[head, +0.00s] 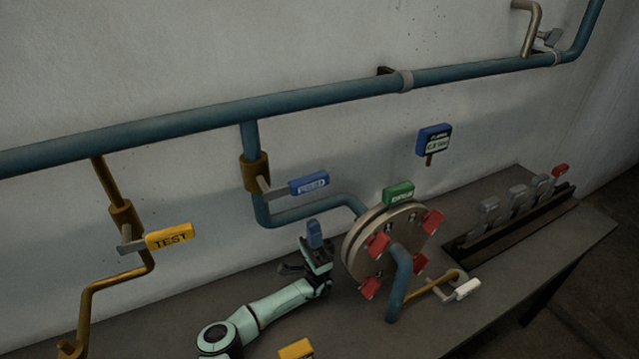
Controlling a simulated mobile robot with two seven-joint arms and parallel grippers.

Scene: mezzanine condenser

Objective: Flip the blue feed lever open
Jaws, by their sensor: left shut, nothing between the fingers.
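The blue feed lever (309,183) is a blue grip with pale lettering on a short grey arm. It sticks out to the right, roughly level, from a brass valve (255,172) on a blue down-pipe. My left gripper (315,233) is below the blue lever and apart from it in the picture. Its blue fingers point up, shut and empty. The depth gap between fingers and lever is hard to judge. My right gripper is not in view.
A yellow TEST lever (169,236) is at the left. A round flanged cover (362,250) with red clamps and a green tag (398,192) stands right of my gripper. A white-gripped lever (467,289) and several grey levers (518,198) are farther right.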

